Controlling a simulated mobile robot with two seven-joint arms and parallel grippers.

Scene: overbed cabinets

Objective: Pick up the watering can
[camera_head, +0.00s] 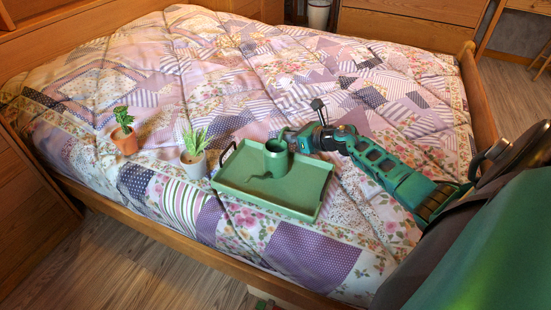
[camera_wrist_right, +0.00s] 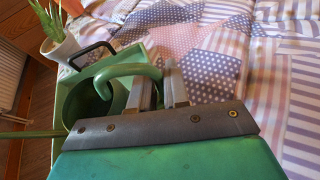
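A green watering can (camera_head: 268,158) stands upright in a green tray (camera_head: 310,205) on the bed. In the right wrist view the can (camera_wrist_right: 88,105) is at the left, with its curved handle (camera_wrist_right: 125,70) reaching to my fingers. My right gripper (camera_head: 297,141) is at the can's handle side. In the wrist view the two fingers of this gripper (camera_wrist_right: 162,85) are close together with the handle between them. The fingers partly hide the handle. The can appears to rest in the tray. My left gripper is not in view.
A potted plant in a white pot (camera_head: 193,164) stands beside the tray's left edge, near its black handle (camera_head: 227,153). Another plant in an orange pot (camera_head: 124,140) stands farther left. The patchwork quilt (camera_head: 300,75) is clear behind. A wooden bed frame (camera_head: 190,245) edges the front.

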